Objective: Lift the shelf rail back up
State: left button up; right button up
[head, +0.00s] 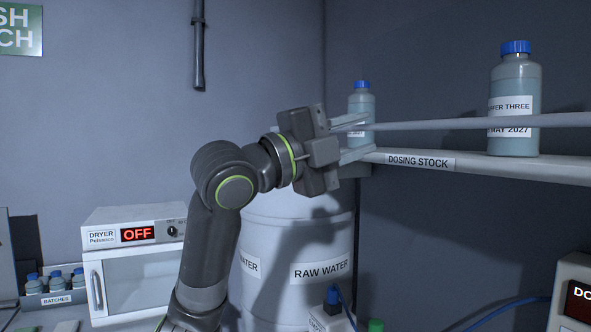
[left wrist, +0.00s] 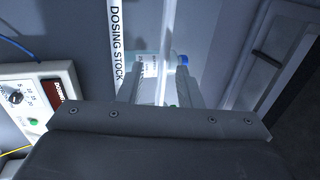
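The shelf rail (head: 450,124) is a pale bar running across the front of the shelf, above its edge and in front of the bottles. It also shows in the left wrist view (left wrist: 167,35). My left gripper (head: 355,138) is at the rail's left end, its fingers apart, one above and one below. In the left wrist view the rail runs between the fingertips (left wrist: 155,92), closer to the right finger; I cannot tell whether it touches. The shelf (head: 480,166) carries a DOSING STOCK label. My right gripper is not in view.
A large blue-capped bottle (head: 515,75) and a smaller one (head: 361,100) stand on the shelf behind the rail. Below are a RAW WATER drum (head: 300,240), a dryer reading OFF (head: 135,225) and a rack of small bottles (head: 55,299). A control box (head: 575,270) is at lower right.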

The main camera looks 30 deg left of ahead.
pick_arm(q)
jog(key=b+v, duration=0.4)
jog(key=v, duration=0.6)
jog(key=shift+s+a, duration=0.15)
jog(key=shift+s, duration=0.15)
jog(key=shift+f, duration=0.15)
